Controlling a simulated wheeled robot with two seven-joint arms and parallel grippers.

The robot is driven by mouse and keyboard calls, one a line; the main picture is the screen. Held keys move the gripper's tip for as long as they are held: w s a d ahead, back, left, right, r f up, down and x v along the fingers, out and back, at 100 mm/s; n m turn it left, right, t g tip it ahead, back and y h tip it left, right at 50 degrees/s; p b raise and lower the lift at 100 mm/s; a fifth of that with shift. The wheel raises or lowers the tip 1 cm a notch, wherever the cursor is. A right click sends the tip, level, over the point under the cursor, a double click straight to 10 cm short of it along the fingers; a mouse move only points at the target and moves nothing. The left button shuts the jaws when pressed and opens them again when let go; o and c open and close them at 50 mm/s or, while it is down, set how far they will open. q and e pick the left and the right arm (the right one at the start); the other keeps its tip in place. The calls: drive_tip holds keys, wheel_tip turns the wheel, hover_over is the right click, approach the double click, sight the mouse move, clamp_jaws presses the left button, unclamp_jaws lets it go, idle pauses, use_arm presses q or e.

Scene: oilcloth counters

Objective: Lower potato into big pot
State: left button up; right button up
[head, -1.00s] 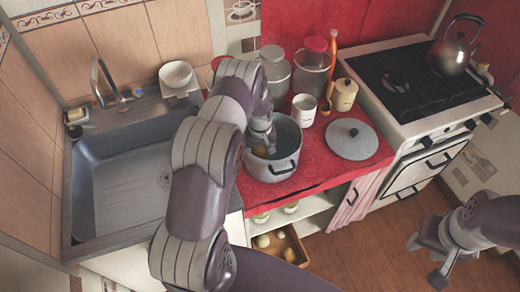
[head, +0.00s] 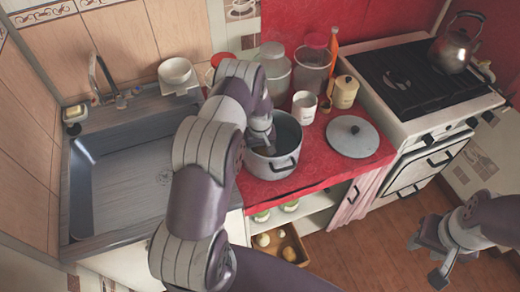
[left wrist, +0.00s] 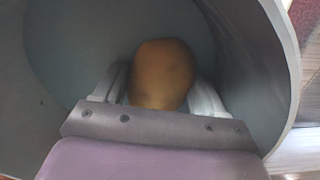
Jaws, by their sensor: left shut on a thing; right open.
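The big pot (head: 287,162) is grey metal and stands uncovered on the red counter in the head view. My left arm reaches over it, and my left gripper (head: 262,146) is at the pot's left inner side, its fingertips hidden in the head view. In the left wrist view the gripper (left wrist: 160,92) is inside the pot (left wrist: 262,50), shut on a brown potato (left wrist: 162,72). The potato is low in the pot; I cannot tell whether it touches the bottom. My right gripper (head: 428,262) is open and empty above the floor at the lower right.
The pot's lid (head: 352,136) lies on the counter to the right. A white mug (head: 304,108), a tan canister (head: 344,92) and glass jars (head: 312,68) stand behind the pot. The sink (head: 120,170) is left; the stove (head: 420,90) with a kettle (head: 456,46) is right.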

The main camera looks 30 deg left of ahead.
use_arm(q)
drive_tip(key=shift+f+b, duration=0.8)
drive_tip(key=shift+f, duration=0.15)
idle(0.5)
drive_tip(key=o, duration=1.2)
drive_tip(key=shift+d, duration=0.1)
wheel_tip(320, 180, up, 13)
drive_tip(key=shift+f+b, duration=0.1)
drive_tip(key=shift+b, duration=0.9)
drive_tip(key=s+d+r+m, duration=0.4)
drive_tip(key=s+d+r, duration=0.1)
drive_tip(key=s, duration=0.5)
drive_tip(key=s+d+r+m+t, duration=0.1)
drive_tip(key=s+d+r+m, duration=0.3)
drive_tip(key=s+d, duration=0.3)
drive_tip(key=s, duration=0.2)
drive_tip(key=shift+s+r, duration=0.35)
drive_tip(key=shift+s, duration=0.05)
